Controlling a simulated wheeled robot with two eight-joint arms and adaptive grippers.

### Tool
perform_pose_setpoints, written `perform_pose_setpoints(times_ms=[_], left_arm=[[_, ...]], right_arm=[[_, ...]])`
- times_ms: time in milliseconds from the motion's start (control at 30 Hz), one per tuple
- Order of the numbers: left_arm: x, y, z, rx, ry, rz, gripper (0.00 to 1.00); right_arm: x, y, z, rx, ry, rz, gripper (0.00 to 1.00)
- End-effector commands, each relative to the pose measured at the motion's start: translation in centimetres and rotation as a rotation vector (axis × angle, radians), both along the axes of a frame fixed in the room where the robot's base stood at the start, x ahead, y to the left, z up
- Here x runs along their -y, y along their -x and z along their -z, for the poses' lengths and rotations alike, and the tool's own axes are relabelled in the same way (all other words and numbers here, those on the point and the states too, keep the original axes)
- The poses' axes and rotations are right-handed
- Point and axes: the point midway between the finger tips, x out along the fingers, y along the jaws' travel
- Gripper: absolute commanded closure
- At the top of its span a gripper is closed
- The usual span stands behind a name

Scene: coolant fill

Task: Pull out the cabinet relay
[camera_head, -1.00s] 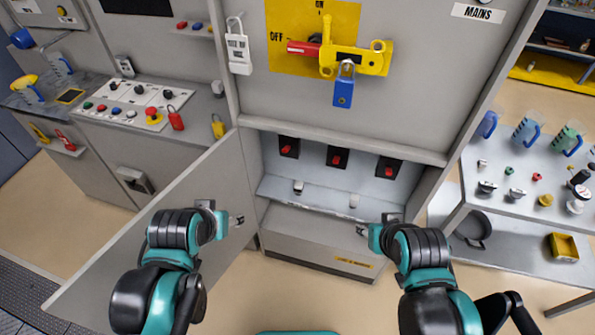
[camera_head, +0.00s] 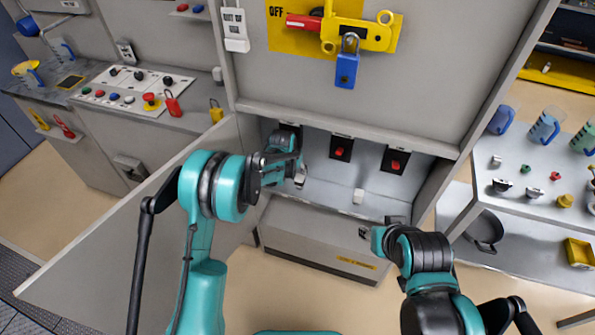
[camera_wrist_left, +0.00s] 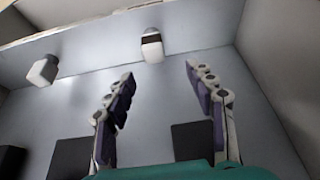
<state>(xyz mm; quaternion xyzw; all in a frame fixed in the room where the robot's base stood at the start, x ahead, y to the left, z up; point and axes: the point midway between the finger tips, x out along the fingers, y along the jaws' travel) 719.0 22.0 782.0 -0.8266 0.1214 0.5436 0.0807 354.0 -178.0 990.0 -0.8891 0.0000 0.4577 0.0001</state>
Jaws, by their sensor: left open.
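The open cabinet (camera_head: 290,238) holds a small white part with a dark band (camera_wrist_left: 152,45), which also shows in the head view (camera_head: 301,177). A plain white block (camera_head: 358,196) sits to its right, and at the left in the wrist view (camera_wrist_left: 43,70). I cannot tell for certain which part is the relay. My left gripper (camera_wrist_left: 160,72) is open and empty inside the cabinet. The banded part lies just beyond its fingertips, apart from them. My right gripper (camera_head: 364,233) is outside the cabinet, low in front; its fingers are too small to read.
The cabinet door (camera_head: 130,225) stands open at the left. Red knobs on dark plates (camera_head: 340,150) line the back wall. A blue padlock (camera_head: 347,68) hangs above the opening. A table with jugs and small parts (camera_head: 525,165) stands at the right.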

Motion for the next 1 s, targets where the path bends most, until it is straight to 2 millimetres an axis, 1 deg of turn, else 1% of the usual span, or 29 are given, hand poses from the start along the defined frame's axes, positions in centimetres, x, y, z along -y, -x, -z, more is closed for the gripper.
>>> perform_pose_setpoints(times_ms=[33,100,267,600,700,800,1000], left_arm=[[0.5,-0.4,1.3,-0.005,-0.001,0.008,0.45],[1.0,-0.7,2.6,-0.011,-0.002,0.016,0.45],[1.5,-1.1,4.5,-0.016,-0.003,0.022,0.45],[2.0,-2.9,9.3,-0.016,-0.003,0.022,0.45],[2.2,-3.4,10.3,-0.016,-0.003,0.022,0.45],[2.3,-3.6,10.9,-0.016,-0.003,0.021,0.45],[2.3,-3.7,11.1,-0.016,-0.003,0.021,0.45]], right_arm=[[0.0,0.0,-0.3,0.000,0.000,0.000,0.60],[0.0,0.0,-0.4,0.000,0.000,0.000,0.60],[0.0,0.0,-0.2,0.000,0.000,0.000,0.60],[0.0,0.0,1.8,0.000,0.000,0.000,0.60],[0.0,0.0,2.1,0.000,0.000,0.000,0.60],[0.0,0.0,2.3,0.000,0.000,0.000,0.60],[0.0,0.0,2.3,0.000,0.000,0.000,0.60]])
